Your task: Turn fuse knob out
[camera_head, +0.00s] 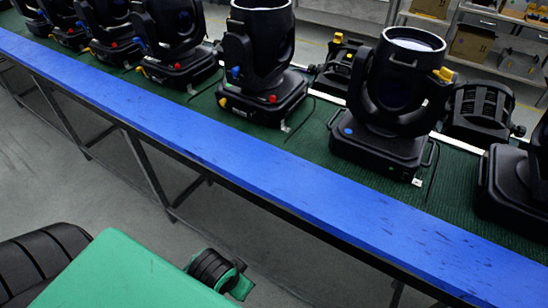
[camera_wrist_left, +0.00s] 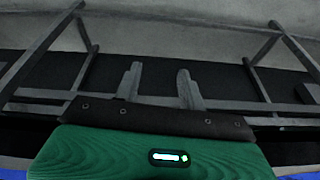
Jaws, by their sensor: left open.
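Black lamps stand in a row on the green-topped bench, with small coloured knobs. The large lamp (camera_head: 403,90) at the right has a blue knob (camera_head: 348,131) low on its base and a yellow knob (camera_head: 444,74) at its upper side. The middle lamp (camera_head: 258,55) has a red knob (camera_head: 272,98) and a yellow knob (camera_head: 222,102) on its base, and a blue knob (camera_head: 236,72) above. I cannot tell which is the fuse knob. My left gripper (camera_wrist_left: 158,86) is open and empty in the left wrist view, away from the lamps. My right gripper is not seen.
A long blue front edge (camera_head: 200,123) runs along the bench (camera_head: 310,135). Metal legs (camera_head: 150,168) stand below it. More lamps (camera_head: 168,40) continue to the left. Shelves with boxes (camera_head: 472,42) stand behind at the right. The grey floor (camera_head: 60,160) in front is clear.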

